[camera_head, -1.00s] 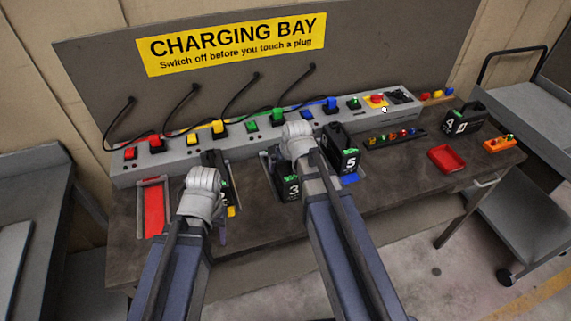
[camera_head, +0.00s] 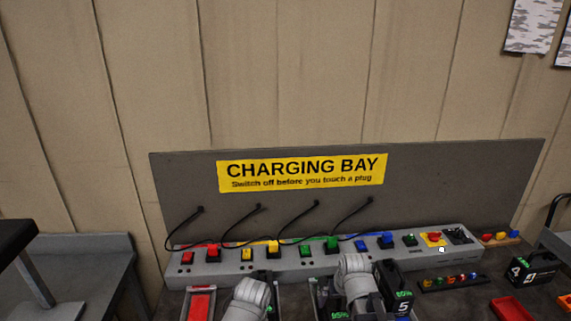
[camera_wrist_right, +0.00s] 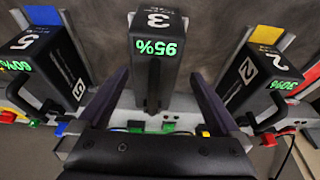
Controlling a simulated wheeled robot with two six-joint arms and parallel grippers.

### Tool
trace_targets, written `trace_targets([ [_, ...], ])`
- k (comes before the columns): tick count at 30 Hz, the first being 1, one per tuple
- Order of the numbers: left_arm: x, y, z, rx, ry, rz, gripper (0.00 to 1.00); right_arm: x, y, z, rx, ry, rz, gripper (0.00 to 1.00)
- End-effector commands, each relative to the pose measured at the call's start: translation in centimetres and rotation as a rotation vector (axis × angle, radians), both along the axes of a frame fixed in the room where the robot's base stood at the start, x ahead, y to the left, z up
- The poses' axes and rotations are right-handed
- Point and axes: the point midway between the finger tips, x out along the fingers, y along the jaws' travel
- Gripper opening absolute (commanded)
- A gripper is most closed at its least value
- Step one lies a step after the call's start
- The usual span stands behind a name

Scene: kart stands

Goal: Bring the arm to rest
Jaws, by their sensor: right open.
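My right arm's pale wrist (camera_head: 354,272) is at the bottom of the head view, in front of the charging strip; its fingers are hidden there. In the right wrist view my right gripper (camera_wrist_right: 160,88) is open, its two dark fingers spread apart. The black battery 3 (camera_wrist_right: 157,47), reading 95%, appears between the fingers with nothing gripped. Battery 5 (camera_wrist_right: 42,62) and battery 2 (camera_wrist_right: 258,75) stand to either side. My left arm's wrist (camera_head: 248,296) is at the bottom of the head view, left of the right one; its fingers are hidden.
The grey charging strip (camera_head: 320,261) carries coloured plugs, cables and switches below the yellow sign (camera_head: 302,171). A red tray (camera_head: 510,308) and battery 4 (camera_head: 540,268) are at the right. A red-lined slot (camera_head: 200,303) is at the left.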

Motion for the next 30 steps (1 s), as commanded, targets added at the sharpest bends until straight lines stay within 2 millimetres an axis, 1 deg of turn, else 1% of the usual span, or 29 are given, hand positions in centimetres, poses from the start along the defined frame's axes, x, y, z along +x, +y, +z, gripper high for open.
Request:
trace_targets([
  [1,0.0,0.0,0.0,0.000,0.000,0.000,0.50,-2.0,0.7,-0.4,0.001,0.058,-0.001,1.00],
  [2,0.0,0.0,0.0,0.000,0.000,0.000,0.50,-3.3,1.0,-0.6,0.000,0.101,-0.006,1.00],
  [3,0.0,0.0,0.0,0.000,0.000,0.000,0.50,-5.3,1.6,-0.8,-0.002,0.165,-0.011,1.00],
  [5,0.0,0.0,0.0,0.000,0.000,0.000,0.50,-8.4,2.2,-1.1,-0.012,0.269,-0.025,1.00],
  [6,0.0,0.0,0.0,0.000,0.000,0.000,0.50,-8.4,4.0,-1.1,-0.028,0.272,0.023,1.00],
  [9,0.0,0.0,0.0,0.000,0.000,0.000,0.50,-9.8,7.4,-1.1,-0.073,0.301,0.117,1.00],
  [12,0.0,0.0,0.0,0.000,0.000,0.000,0.50,-11.3,10.0,-1.1,-0.112,0.326,0.192,1.00],
  [15,0.0,0.0,0.0,0.000,0.000,0.000,0.50,-12.4,11.7,-1.0,-0.142,0.343,0.245,1.00],
  [18,0.0,0.0,0.0,0.000,0.000,0.000,0.50,-13.0,12.6,-1.0,-0.160,0.351,0.275,1.00],
  [20,0.0,0.0,0.0,0.000,0.000,0.000,0.50,-13.3,12.9,-1.0,-0.165,0.355,0.283,1.00],
  [30,0.0,0.0,0.0,0.000,0.000,0.000,0.50,-13.3,12.9,-1.0,-0.167,0.356,0.286,1.00],
])
